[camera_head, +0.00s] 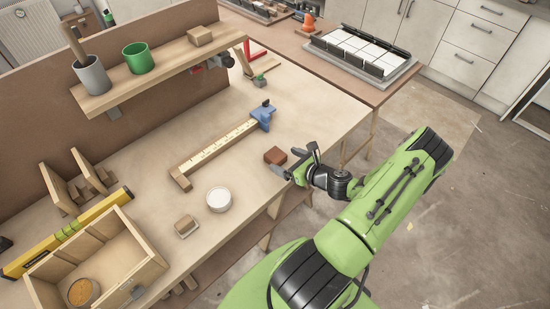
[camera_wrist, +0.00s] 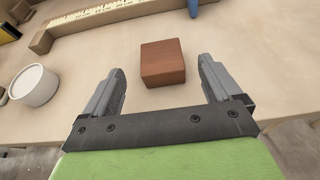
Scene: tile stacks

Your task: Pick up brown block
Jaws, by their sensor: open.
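The brown block (camera_head: 275,156) is a small reddish-brown wooden block lying on the workbench near its front edge. In the wrist view the brown block (camera_wrist: 162,62) lies ahead of the gap between my two fingers, a little beyond the fingertips. My gripper (camera_head: 296,167) is just to the right of the block in the head view, low over the bench edge. In the wrist view my gripper (camera_wrist: 161,78) is open, with its fingers spread wider than the block and nothing between them.
A wooden rule-like bar (camera_head: 215,151) with a blue end (camera_head: 263,116) lies behind. An open wooden box (camera_head: 150,269) is at lower left.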

